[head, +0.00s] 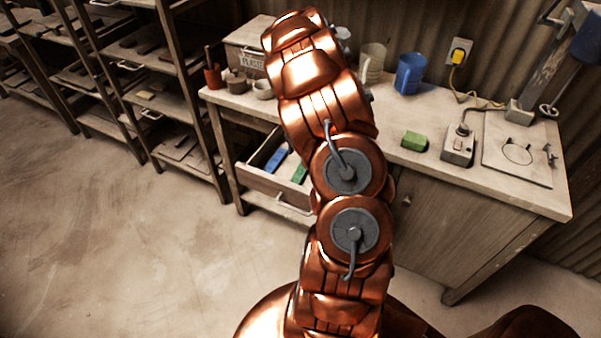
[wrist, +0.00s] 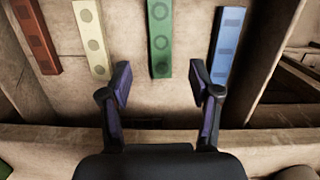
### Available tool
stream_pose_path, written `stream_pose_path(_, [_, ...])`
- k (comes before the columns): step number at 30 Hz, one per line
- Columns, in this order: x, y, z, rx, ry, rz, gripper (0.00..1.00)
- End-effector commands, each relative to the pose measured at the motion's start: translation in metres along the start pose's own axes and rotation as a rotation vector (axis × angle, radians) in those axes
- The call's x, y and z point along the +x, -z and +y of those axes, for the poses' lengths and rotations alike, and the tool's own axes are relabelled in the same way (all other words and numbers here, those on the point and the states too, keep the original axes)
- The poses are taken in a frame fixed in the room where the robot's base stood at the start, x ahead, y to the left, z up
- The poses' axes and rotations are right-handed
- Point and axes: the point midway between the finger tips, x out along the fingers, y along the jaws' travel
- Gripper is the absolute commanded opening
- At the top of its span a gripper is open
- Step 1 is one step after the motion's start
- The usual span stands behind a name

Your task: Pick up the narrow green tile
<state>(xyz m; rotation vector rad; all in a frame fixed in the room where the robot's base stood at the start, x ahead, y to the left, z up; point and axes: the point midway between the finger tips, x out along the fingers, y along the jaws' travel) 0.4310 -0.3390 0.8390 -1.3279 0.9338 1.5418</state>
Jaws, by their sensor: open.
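The narrow green tile (wrist: 160,38) lies in the open drawer, straight ahead of my gripper (wrist: 160,80) in the wrist view. Its face carries a column of round marks. In the head view its green end (head: 299,174) shows in the drawer, partly hidden by my arm. My gripper is open and empty, with its fingers apart on either side of the line of the tile's near end. The gap between fingertips and tile height cannot be told. The gripper is hidden behind my arm in the head view.
A blue tile (wrist: 227,45) lies right of the green one; a cream tile (wrist: 91,38) and a red-brown tile (wrist: 36,36) lie left. The drawer front (head: 272,190) stands out from the bench. A short green block (head: 414,140) sits on the worktop beside a grey switch box (head: 458,146).

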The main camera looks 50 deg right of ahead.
Motion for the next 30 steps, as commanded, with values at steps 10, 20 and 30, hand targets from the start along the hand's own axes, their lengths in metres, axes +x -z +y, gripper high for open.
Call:
stream_pose_path(10, [0.027, 0.000, -0.001, -0.001, -0.001, -0.002, 0.62])
stream_pose_path(20, [0.062, 0.001, -0.001, -0.001, -0.001, -0.002, 0.62])
stream_pose_path(30, [0.075, 0.001, -0.001, -0.001, 0.000, -0.001, 0.62])
